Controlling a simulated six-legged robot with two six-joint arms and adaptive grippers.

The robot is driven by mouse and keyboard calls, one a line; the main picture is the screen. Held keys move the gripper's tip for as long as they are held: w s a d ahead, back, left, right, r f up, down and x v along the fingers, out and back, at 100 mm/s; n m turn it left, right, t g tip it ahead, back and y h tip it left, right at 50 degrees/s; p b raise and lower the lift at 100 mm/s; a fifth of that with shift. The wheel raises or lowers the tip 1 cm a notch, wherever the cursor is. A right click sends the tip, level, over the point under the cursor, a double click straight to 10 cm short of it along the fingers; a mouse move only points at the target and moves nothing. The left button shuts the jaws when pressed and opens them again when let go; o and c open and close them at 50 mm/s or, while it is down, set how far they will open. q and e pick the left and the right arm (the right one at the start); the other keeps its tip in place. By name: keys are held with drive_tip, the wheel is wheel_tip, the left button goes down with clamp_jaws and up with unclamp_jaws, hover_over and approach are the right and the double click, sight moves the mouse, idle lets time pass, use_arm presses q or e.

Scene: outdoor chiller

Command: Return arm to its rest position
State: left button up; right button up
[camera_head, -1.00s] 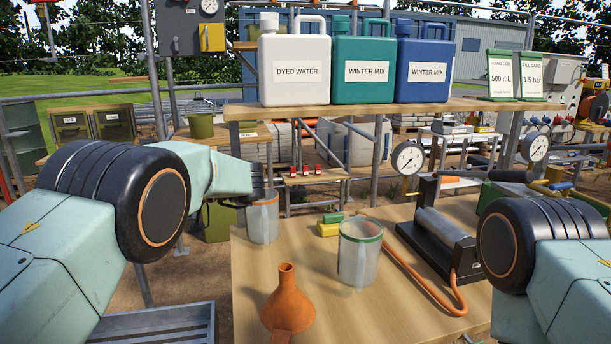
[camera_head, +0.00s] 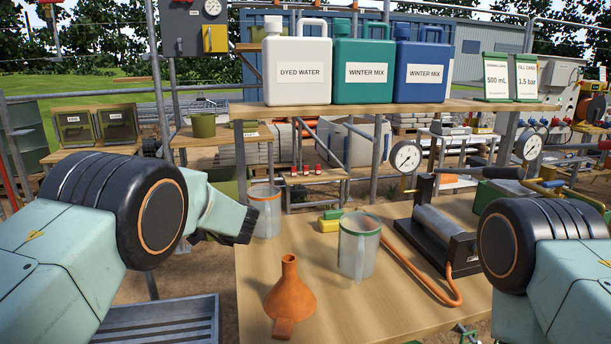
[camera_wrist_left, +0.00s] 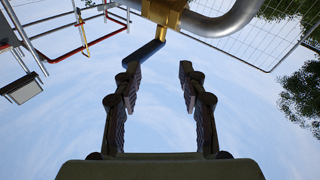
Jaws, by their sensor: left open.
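My left arm (camera_head: 110,215) comes in from the left, and its wrist end (camera_head: 225,215) is beside the bench's left edge, close to the rear clear container (camera_head: 265,208). In the left wrist view my left gripper (camera_wrist_left: 158,72) is open, with nothing between its fingers and sky behind. In the head view its fingers are mostly hidden behind the wrist. My right arm (camera_head: 550,250) shows at the right edge; its gripper is out of the picture.
The bench (camera_head: 345,310) holds an orange funnel (camera_head: 290,290), a green-rimmed clear container (camera_head: 359,250), a pump (camera_head: 440,240) and an orange hose (camera_head: 415,275). Jugs (camera_head: 297,70) stand on the shelf (camera_head: 350,107) above. A slatted grey surface (camera_head: 165,325) lies below my left arm.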

use_arm(q)
drive_tip(key=s+d+f+m+t+h+b, duration=0.1)
drive_tip(key=s+d+f+m+t+h, duration=0.3)
drive_tip(key=f, duration=0.7)
drive_tip(key=s+a+f+m+h, duration=0.1)
drive_tip(key=f+m+h, duration=0.4)
drive_tip(key=f, duration=0.5)
drive_tip(key=s+d+f+m+t+h+b, duration=0.1)
drive_tip(key=s+d+f+m+t+h, duration=0.3)
drive_tip(key=f, duration=0.7)
drive_tip(key=s+d+f+m+g+h+b, duration=0.1)
drive_tip(key=s+f+g, duration=0.3)
drive_tip(key=s, duration=0.9)
drive_tip(key=s+d+f+m+g+h+b, duration=0.1)
drive_tip(key=s+f+g+h, duration=0.2)
drive_tip(key=s, duration=1)
drive_tip(key=s+d+f+m+g+h+b, duration=0.1)
drive_tip(key=s+f+g, duration=0.5)
drive_tip(key=s, duration=0.7)
drive_tip(key=shift+s+d+f+m+h, duration=0.4)
drive_tip(key=shift+m+h, duration=0.1)
drive_tip(key=shift+h, duration=0.4)
